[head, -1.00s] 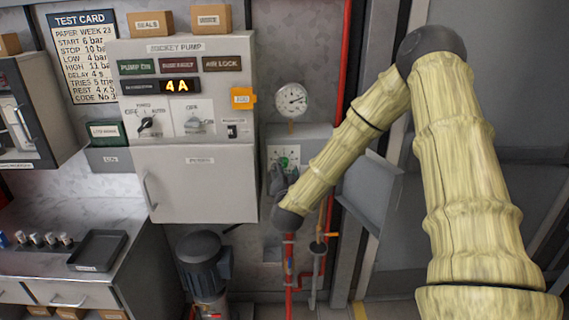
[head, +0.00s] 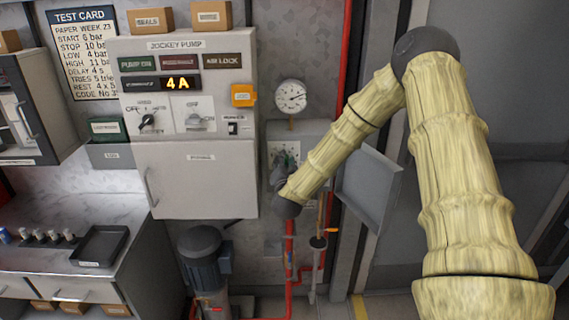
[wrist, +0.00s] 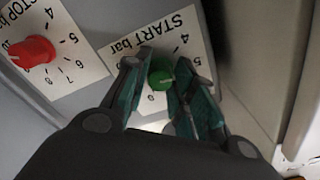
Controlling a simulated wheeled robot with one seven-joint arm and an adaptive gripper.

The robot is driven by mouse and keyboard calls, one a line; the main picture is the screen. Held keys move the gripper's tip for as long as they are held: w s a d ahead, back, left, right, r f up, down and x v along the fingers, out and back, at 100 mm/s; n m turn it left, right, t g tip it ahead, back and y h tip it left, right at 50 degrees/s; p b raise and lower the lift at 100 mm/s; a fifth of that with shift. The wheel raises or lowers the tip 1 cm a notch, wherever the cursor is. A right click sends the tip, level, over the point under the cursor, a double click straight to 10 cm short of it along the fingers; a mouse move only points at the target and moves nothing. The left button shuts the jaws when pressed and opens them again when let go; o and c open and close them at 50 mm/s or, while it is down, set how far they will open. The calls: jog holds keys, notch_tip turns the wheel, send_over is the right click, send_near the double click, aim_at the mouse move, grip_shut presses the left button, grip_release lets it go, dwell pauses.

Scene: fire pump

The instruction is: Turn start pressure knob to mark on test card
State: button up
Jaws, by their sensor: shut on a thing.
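The green start pressure knob (wrist: 160,76) sits on a white plate (wrist: 146,42) marked START bar in the wrist view. Its pale pointer line shows faintly; the fingers hide part of the scale, and 4, 5 and 6 are readable. My gripper (wrist: 160,86) is shut on the green knob, one finger at each side. In the head view my gripper (head: 282,168) is at the grey box under the gauge and covers most of the plate. The test card (head: 84,52) on the wall at upper left reads START 6 bar.
A red knob (wrist: 32,52) on a STOP bar plate is close to the left finger. A pale upright edge (wrist: 245,70) stands right of the start plate. A round gauge (head: 290,96) is above the box. The jockey pump cabinet (head: 190,180) is to the left.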

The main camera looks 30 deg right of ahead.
jog(key=shift+f+b, duration=0.15)
jog(key=shift+b, duration=0.25)
jog(key=m+b, duration=0.7)
jog(key=b, duration=0.2)
jog(key=shift+m+b, duration=0.3)
jog(key=shift+m, duration=0.1)
jog(key=o, duration=1.1)
jog(key=shift+d, duration=0.1)
jog(key=shift+s, duration=0.1)
jog(key=v, duration=1.2)
